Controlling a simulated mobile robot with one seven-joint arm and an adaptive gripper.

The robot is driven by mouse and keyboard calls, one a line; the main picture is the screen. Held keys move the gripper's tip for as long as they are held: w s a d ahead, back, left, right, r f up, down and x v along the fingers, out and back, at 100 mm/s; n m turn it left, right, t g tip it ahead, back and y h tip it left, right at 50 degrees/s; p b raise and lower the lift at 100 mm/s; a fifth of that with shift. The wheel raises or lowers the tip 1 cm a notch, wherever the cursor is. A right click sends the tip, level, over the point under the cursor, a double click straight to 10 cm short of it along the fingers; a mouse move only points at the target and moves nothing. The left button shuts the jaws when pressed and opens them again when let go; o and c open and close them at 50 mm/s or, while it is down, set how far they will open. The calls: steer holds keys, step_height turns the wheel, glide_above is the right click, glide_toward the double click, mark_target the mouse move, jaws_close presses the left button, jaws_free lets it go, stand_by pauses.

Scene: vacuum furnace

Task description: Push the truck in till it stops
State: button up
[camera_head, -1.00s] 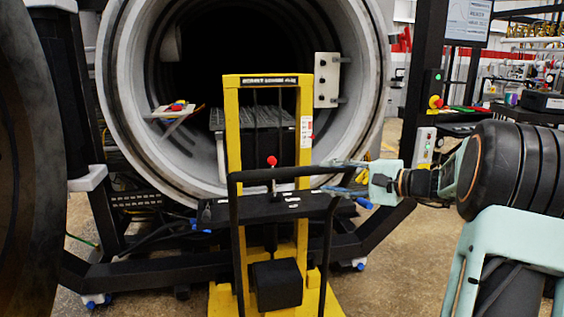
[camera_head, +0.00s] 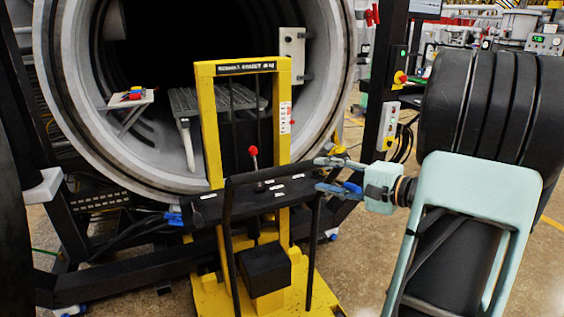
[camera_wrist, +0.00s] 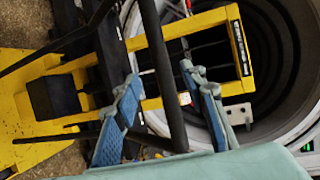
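The yellow lift truck (camera_head: 202,118) stands upright in front of the round furnace opening (camera_head: 65,100), slightly angled in the head view. Its black push handle (camera_head: 290,172) faces me, and a lever with a red knob (camera_head: 253,151) rises behind it. My gripper (camera_head: 320,174) is at the handle's right end, coming from the right. In the wrist view my gripper (camera_wrist: 161,73) has its two blue-padded fingers apart, with the black handle bar (camera_wrist: 165,90) running between them. Gaps show beside the bar; I cannot tell about contact. The truck's yellow base (camera_wrist: 30,110) shows at left.
A grey slatted rack (camera_head: 185,102) sits inside the furnace, partly behind the mast. A small shelf with coloured items (camera_head: 131,97) is at the opening's left. Black frame beams (camera_head: 120,268) flank the truck. A post with control buttons (camera_head: 391,110) stands at right.

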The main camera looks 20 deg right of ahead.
mark_target(298, 170)
steer(key=x, duration=1)
steer(key=shift+w+a, duration=0.2)
steer(key=shift+w, duration=0.15)
jaws_close()
